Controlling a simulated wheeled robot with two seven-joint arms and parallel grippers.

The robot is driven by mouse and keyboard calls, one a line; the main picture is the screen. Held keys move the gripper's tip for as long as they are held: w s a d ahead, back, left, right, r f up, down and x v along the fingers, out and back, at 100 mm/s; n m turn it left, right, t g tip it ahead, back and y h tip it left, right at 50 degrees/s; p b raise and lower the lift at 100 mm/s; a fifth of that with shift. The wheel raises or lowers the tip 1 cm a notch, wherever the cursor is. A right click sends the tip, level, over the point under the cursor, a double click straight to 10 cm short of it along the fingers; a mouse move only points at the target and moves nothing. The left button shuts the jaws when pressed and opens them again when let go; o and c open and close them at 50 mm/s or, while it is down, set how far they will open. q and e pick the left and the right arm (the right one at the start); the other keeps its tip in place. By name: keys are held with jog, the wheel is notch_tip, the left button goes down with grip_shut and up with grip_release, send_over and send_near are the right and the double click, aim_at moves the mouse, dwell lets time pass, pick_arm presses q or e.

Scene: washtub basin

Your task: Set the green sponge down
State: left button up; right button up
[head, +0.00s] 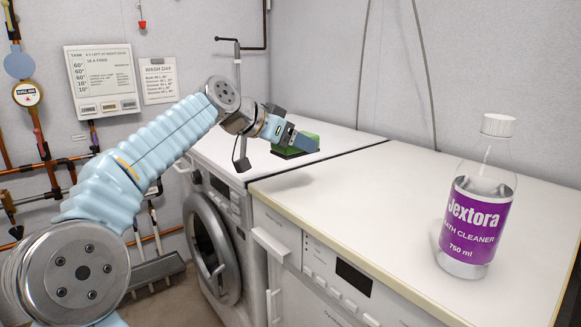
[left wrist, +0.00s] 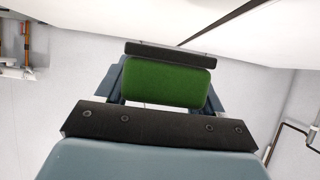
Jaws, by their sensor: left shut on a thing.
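The green sponge (head: 290,151) is between the fingers of my left gripper (head: 296,142), over the white top of the washing machine at the back. In the left wrist view the sponge (left wrist: 166,83) shows as a green block between the two dark-edged fingers of the gripper (left wrist: 165,85), which is shut on it. The sponge looks close to the surface, but I cannot tell whether it touches it. My right gripper is in neither view.
The washing machine top (head: 330,142) meets a cream counter (head: 370,190) at a dark seam. A clear bottle with a purple label (head: 474,222) stands upright at the counter's right. The counter between is clear. Copper pipes (head: 42,150) run along the left wall.

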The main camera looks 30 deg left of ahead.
pick_arm(q)
send_over(290, 180)
jog(key=f, duration=0.6)
jog(key=shift+s+d+f+p, duration=0.15)
jog(key=shift+s+p, duration=0.05)
jog(key=shift+p, duration=0.1)
notch_tip(290, 180, down, 3)
jog(key=shift+w+r+b, duration=0.15)
jog(key=shift+b, duration=0.15)
jog(key=shift+f, duration=0.25)
jog(key=shift+f, duration=0.2)
jog(key=o, duration=1)
